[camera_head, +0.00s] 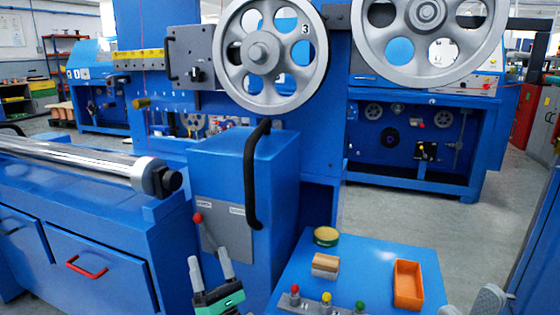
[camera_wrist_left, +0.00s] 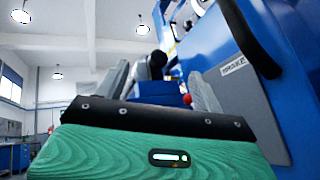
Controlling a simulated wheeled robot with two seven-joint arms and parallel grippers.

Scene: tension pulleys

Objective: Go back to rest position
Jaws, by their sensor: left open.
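My left gripper (camera_head: 209,258) is at the bottom of the head view, in front of the blue pedestal (camera_head: 240,180). Its two grey fingers point up and stand apart, with nothing between them. Just above it is a lever with a red knob (camera_head: 197,218) on a grey plate; I cannot tell whether they touch. In the left wrist view the green and black gripper body (camera_wrist_left: 150,150) fills the bottom, and a red knob (camera_wrist_left: 187,99) shows beyond it. A grey piece (camera_head: 487,300) at the bottom right edge appears to be part of my right gripper; its jaws cannot be made out.
A blue table (camera_head: 350,260) carries an orange tray (camera_head: 408,284), a round green-yellow tin (camera_head: 326,236), a small block (camera_head: 325,266) and several coloured buttons. Two large grey pulleys (camera_head: 240,70) hang above. A blue drawer cabinet (camera_head: 100,270) stands left. Open floor (camera_head: 440,220) lies at right.

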